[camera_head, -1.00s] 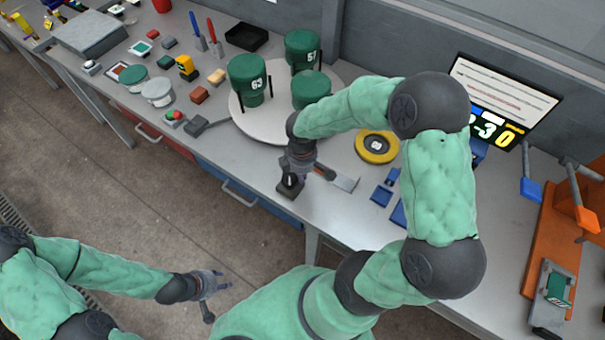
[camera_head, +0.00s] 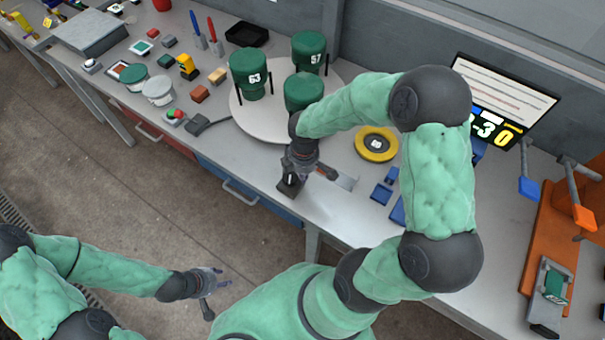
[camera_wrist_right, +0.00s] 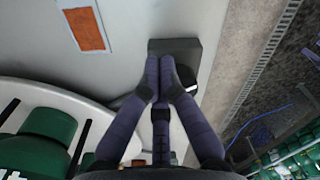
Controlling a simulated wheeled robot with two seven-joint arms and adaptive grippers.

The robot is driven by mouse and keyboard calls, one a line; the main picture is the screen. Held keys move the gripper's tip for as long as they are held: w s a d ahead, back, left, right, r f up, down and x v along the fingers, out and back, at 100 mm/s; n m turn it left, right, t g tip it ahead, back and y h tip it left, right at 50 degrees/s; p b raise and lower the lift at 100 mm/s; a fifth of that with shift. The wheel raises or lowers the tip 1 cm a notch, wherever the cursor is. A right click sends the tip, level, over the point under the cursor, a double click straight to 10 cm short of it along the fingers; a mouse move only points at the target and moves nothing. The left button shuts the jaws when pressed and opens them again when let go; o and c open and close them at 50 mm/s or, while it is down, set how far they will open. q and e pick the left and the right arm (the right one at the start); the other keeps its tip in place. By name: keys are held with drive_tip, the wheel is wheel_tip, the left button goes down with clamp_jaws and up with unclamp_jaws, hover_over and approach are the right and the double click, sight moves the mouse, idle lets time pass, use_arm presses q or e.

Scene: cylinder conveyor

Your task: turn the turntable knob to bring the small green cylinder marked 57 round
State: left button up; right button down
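The white turntable (camera_head: 258,126) carries green cylinders. The one marked 57 (camera_head: 310,50) stands at the back right, and the one marked 63 (camera_head: 250,72) at the left. A third green cylinder (camera_head: 302,90) stands nearer me, partly behind my right arm. My right gripper (camera_head: 292,172) points down at the dark knob block (camera_head: 287,190) in front of the turntable. In the right wrist view its fingers (camera_wrist_right: 160,65) are drawn together over the block (camera_wrist_right: 188,48); the knob is hidden between the tips. My left gripper (camera_head: 215,284) is open and empty, away from the bench.
A yellow disc (camera_head: 377,144) and blue parts (camera_head: 382,194) lie right of the turntable. A dark block with a cable (camera_head: 200,123) lies left of it. A screen (camera_head: 502,105) stands at the back right. Small items crowd the bench's left part.

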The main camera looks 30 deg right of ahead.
use_arm(q)
wheel_tip(320, 180, up, 5)
drive_tip(key=p, duration=0.4)
drive_tip(key=shift+f, duration=0.2)
use_arm(e)
wheel_tip(320, 180, up, 6)
drive_tip(key=shift+d+f, duration=0.1)
drive_tip(key=shift+f, duration=0.05)
use_arm(q)
drive_tip(key=shift+s, duration=0.15)
use_arm(e)
drive_tip(key=shift+s, duration=0.1)
